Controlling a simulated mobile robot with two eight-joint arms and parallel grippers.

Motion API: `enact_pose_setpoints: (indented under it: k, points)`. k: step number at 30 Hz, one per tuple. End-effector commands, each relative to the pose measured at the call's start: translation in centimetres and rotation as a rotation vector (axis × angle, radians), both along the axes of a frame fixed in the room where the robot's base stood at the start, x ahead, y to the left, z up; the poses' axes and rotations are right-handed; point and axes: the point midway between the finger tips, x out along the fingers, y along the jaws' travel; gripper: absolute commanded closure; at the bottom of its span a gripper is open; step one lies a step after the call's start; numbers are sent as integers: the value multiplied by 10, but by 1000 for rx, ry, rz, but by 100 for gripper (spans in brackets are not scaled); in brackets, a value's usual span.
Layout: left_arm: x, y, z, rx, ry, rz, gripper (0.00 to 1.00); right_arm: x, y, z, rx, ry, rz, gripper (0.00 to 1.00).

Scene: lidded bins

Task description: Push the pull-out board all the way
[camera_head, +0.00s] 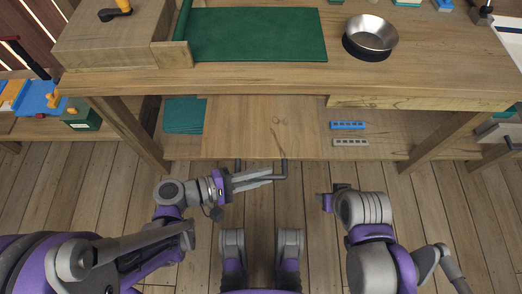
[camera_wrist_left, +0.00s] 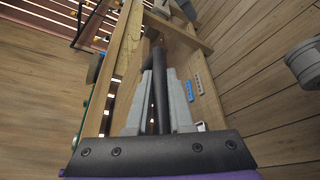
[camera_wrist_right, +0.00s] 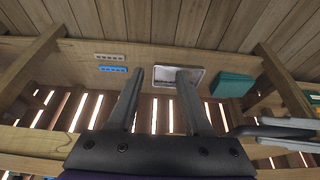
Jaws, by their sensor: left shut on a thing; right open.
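The pull-out board (camera_head: 262,128) is a pale wooden panel. It sticks out toward me from under the workbench top in the head view. A dark bar handle (camera_head: 284,169) is at its front edge. My left gripper (camera_head: 270,175) is shut on this handle, coming from the left. In the left wrist view the dark bar (camera_wrist_left: 160,85) lies between the two grey fingers (camera_wrist_left: 161,100). My right gripper (camera_head: 322,203) is to the right of the handle, apart from it. In the right wrist view its fingers (camera_wrist_right: 159,73) are open with nothing between them.
The workbench top (camera_head: 420,75) holds a green mat (camera_head: 258,35) and a metal bowl (camera_head: 371,34). Below, a shelf carries a blue block (camera_head: 347,125), a grey block (camera_head: 350,142) and green sheets (camera_head: 184,114). Table legs (camera_head: 445,138) stand at both sides.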

Motion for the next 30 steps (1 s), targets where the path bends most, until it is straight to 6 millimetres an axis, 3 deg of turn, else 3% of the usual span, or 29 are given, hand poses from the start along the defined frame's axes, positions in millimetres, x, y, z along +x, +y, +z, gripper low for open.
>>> enact_pose_setpoints:
  k: [3, 12, 13, 17, 30]
  points:
    - [-15, -1, -2, 6, 2, -10, 100, 0, 0, -1, 0, 0, 0, 50]
    - [-16, -1, -2, 6, 2, -11, 100, 0, 0, -1, 0, 0, 0, 50]
    - [-16, -1, -2, 6, 2, -10, 76, 0, 0, -1, 0, 0, 0, 50]
    - [-14, -1, -2, 5, 1, -8, 53, 0, 0, -1, 0, 0, 0, 50]
    - [-12, 0, -1, 3, 1, -3, 50, 0, 0, -1, 0, 0, 0, 50]
